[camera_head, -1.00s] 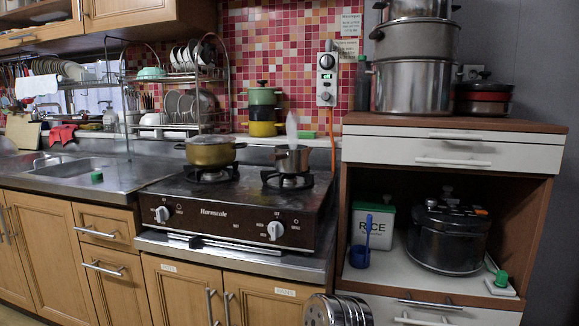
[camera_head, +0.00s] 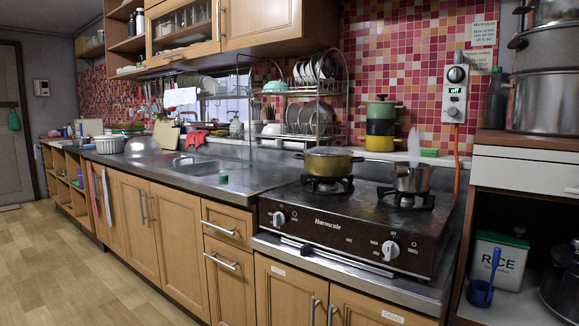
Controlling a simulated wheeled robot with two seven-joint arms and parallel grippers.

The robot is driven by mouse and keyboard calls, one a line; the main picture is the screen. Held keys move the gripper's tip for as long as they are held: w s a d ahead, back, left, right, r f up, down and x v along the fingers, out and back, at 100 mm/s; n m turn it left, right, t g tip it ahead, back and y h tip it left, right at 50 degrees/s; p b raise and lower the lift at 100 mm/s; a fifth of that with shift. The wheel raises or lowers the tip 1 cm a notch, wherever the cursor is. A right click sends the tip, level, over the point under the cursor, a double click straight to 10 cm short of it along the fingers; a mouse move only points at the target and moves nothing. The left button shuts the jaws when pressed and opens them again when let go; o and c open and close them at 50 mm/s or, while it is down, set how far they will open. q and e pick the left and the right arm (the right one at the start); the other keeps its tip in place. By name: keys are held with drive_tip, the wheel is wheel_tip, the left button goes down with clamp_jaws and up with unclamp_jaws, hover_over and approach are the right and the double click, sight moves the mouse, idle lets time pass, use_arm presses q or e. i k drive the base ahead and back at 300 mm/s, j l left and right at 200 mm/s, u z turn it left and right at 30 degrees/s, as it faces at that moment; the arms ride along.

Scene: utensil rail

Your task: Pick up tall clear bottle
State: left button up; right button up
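I cannot clearly make out a tall clear bottle. A pale, slim upright thing (camera_head: 414,148) shows at the small steel pot on the right burner; it is too small to tell what it is, or whether it stands in the pot or behind it. A small whitish bottle-like thing (camera_head: 235,126) stands behind the sink. A dark bottle (camera_head: 497,98) stands beside the stacked steel pots at the right, partly hidden by them. Neither of my grippers is in view.
A stove (camera_head: 345,215) carries a yellow pot (camera_head: 328,162) and the small steel pot (camera_head: 411,179). The dish rack (camera_head: 290,128) stands behind the counter. A small green object (camera_head: 223,178) sits near the sink (camera_head: 197,165). The wooden floor (camera_head: 100,265) at left is clear.

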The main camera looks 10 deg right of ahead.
sight(248, 145)
drive_tip(key=i+j, duration=0.2)
drive_tip(key=j, duration=0.15)
drive_tip(key=i+j+z, duration=0.15)
drive_tip(key=j, duration=0.15)
drive_tip(key=i+j, duration=0.2)
drive_tip(key=j, duration=0.15)
drive_tip(key=z, duration=0.05)
